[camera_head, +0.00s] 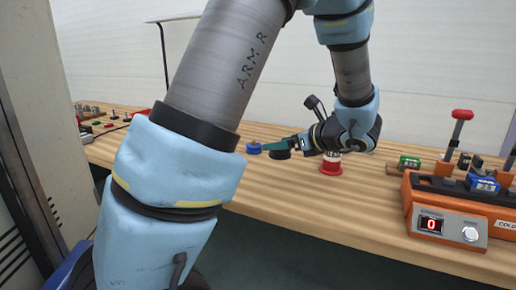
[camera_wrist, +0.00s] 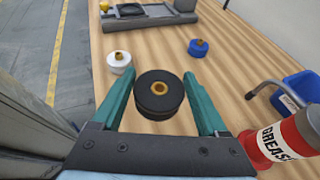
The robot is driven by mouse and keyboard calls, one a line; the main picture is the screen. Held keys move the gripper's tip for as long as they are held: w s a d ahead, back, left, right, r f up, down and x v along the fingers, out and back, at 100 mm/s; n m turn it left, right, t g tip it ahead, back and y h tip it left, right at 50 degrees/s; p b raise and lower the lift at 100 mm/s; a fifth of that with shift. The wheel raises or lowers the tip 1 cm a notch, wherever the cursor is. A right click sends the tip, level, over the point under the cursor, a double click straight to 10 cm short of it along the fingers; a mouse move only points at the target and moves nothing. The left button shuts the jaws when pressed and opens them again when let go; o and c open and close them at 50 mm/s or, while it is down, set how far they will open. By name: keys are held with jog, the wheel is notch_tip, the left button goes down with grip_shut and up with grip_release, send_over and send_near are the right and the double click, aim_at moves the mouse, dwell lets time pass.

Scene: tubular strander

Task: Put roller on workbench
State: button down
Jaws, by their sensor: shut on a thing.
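A black roller (camera_wrist: 158,95) with a brass-coloured centre sits between the two teal fingers of my gripper (camera_wrist: 157,76) in the wrist view. My gripper is shut on it. In the head view the black roller (camera_head: 279,155) shows under my gripper (camera_head: 268,147), at or just above the workbench (camera_head: 310,205); I cannot tell whether it touches the top. The wooden workbench top (camera_wrist: 225,75) lies below in the wrist view. A blue roller (camera_wrist: 198,47) and a white roller (camera_wrist: 119,62) stand on it, apart from my gripper.
A red and white grease can (camera_wrist: 284,140) stands close to my gripper's right, with a blue bin (camera_wrist: 300,92) beyond. A grey device (camera_wrist: 150,15) is at the far end. An orange machine (camera_head: 458,218) stands at the bench's right. Bare wood lies between the rollers.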

send_over(279, 188)
notch_tip(279, 188, down, 6)
jog(key=shift+r, duration=0.25)
jog(key=shift+f, duration=2.15)
jog(key=shift+f, duration=0.15)
grip_release()
